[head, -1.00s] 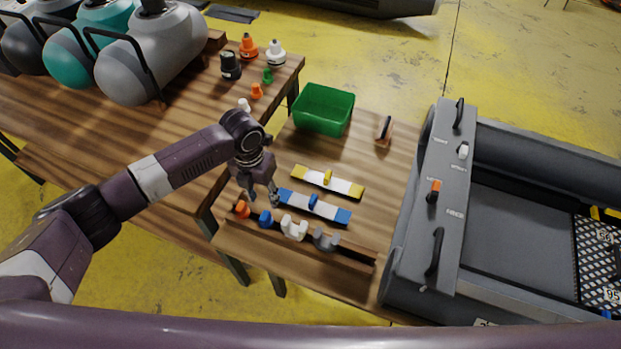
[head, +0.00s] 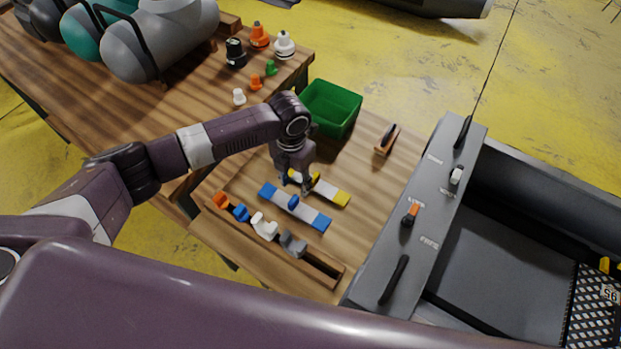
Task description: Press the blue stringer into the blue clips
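The blue stringer (head: 312,217), a pale bar with blue ends and a blue knob (head: 293,202) at its middle, lies flat on the wooden table. My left gripper (head: 296,186) points down just behind it, at the yellow stringer (head: 331,192). Its fingers look apart, and I see nothing held between them. The gripper covers the left part of the yellow stringer. I cannot tell whether the fingertips touch it. I cannot make out blue clips in the boat (head: 500,245). My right gripper is out of view.
A front rack (head: 325,262) holds orange, blue, white and grey pieces. A green bin (head: 332,107) stands behind my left gripper. A wood-backed brush-like tool (head: 386,140) lies to the right.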

